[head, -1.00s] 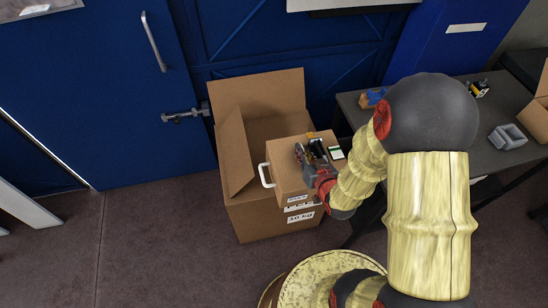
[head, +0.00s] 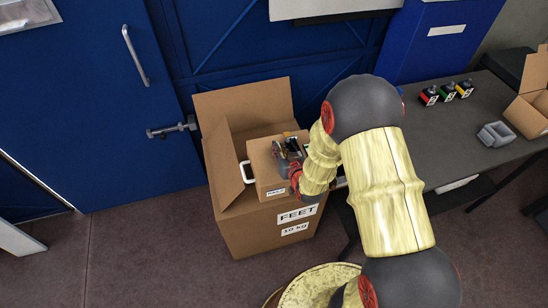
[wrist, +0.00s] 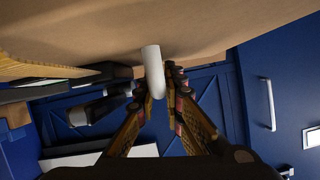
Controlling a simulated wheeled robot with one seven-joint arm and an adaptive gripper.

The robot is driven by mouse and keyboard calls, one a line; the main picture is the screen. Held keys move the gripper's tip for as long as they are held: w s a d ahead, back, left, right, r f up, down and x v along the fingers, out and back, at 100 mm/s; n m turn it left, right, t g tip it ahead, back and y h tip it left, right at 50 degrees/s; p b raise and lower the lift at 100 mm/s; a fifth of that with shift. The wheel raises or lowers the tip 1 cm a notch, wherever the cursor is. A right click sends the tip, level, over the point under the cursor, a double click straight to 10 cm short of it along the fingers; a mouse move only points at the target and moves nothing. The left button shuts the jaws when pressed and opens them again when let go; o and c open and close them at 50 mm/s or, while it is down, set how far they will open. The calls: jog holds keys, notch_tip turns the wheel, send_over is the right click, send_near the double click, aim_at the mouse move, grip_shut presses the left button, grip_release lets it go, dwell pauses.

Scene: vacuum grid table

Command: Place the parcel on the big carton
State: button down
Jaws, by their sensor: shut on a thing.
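The parcel (head: 262,168) is a small brown box with a white handle on its left side and a small label on its front. The big carton (head: 250,234) is brown, marked FEET and 10 kg, with its back and left flaps standing up. The parcel is over the carton's opening; I cannot tell whether it touches the carton. My gripper (head: 286,150) is at the parcel's top right. In the wrist view, my gripper (wrist: 162,82) is shut on a white handle (wrist: 153,72), with the parcel's brown face (wrist: 200,28) beyond it.
A dark table (head: 430,140) stands right of the carton, with several small coloured items (head: 446,92), a grey holder (head: 499,134) and an open cardboard box (head: 528,110). Blue doors (head: 80,110) are behind and left. Floor (head: 140,245) left of the carton is clear.

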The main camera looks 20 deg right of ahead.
jog(key=w+f, duration=0.1)
jog(key=w+f+b, duration=0.1)
jog(key=w+f, duration=0.1)
jog(key=shift+a+f, duration=0.2)
jog(key=shift+a, duration=0.2)
jog(key=f, duration=0.1)
jog(key=f+b, duration=0.2)
jog(key=shift+w+f, duration=0.25)
jog(key=shift+f, duration=0.15)
jog(key=c, duration=1.9)
grip_release()
jog(key=shift+s, duration=0.1)
